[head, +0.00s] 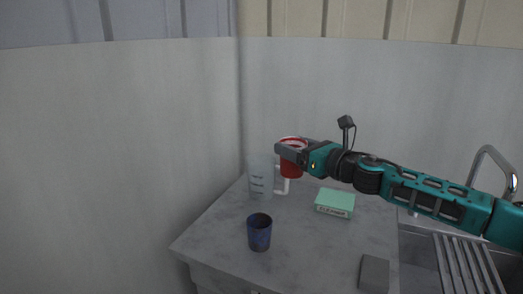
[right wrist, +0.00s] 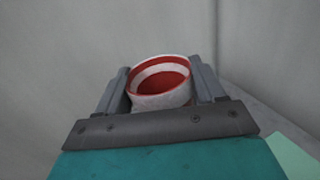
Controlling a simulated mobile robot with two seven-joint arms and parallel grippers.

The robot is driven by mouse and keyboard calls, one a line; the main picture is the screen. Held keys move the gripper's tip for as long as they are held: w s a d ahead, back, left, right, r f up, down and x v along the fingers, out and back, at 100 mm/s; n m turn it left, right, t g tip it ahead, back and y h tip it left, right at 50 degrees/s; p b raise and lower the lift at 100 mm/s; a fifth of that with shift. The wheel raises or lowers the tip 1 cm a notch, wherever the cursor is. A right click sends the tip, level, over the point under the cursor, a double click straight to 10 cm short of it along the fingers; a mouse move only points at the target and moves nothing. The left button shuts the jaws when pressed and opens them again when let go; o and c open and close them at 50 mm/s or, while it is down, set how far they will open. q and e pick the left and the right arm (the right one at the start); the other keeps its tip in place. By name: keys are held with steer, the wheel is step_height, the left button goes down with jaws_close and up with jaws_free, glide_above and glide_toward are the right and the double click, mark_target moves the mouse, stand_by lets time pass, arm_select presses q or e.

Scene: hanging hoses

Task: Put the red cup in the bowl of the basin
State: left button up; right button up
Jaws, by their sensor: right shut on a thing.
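The red cup (head: 292,170) is upright at the back of the counter, with a white rim band and a white handle low on its left. My right gripper (head: 290,150) reaches in from the right and is shut on the cup near its rim. In the right wrist view the cup (right wrist: 160,84) sits between the two fingers of the right gripper (right wrist: 160,90). I cannot tell whether its base touches the counter. The basin (head: 420,254) is at the lower right, partly hidden by my right arm. My left gripper is not in view.
A clear measuring cup (head: 260,178) stands left of the red cup. A dark blue cup (head: 259,232), a green box (head: 335,203) and a grey block (head: 374,273) are on the counter (head: 310,240). A slatted rack (head: 462,264) and a curved tap (head: 492,152) are at the basin.

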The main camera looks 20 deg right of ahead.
steer(key=s+a+f+y, duration=0.1)
steer(key=s+a+f, duration=0.35)
steer(key=a, duration=0.35)
steer(key=s+a+f, duration=0.3)
steer(key=a+f, duration=0.2)
steer(key=a, duration=0.3)
steer(key=s+f+m+h, duration=0.3)
steer(key=s+h, duration=0.3)
steer(key=s, duration=0.4)
steer(key=shift+s+f+m+t+h, duration=0.2)
steer(key=shift+m+t+h, duration=0.1)
steer(key=shift+t, duration=0.1)
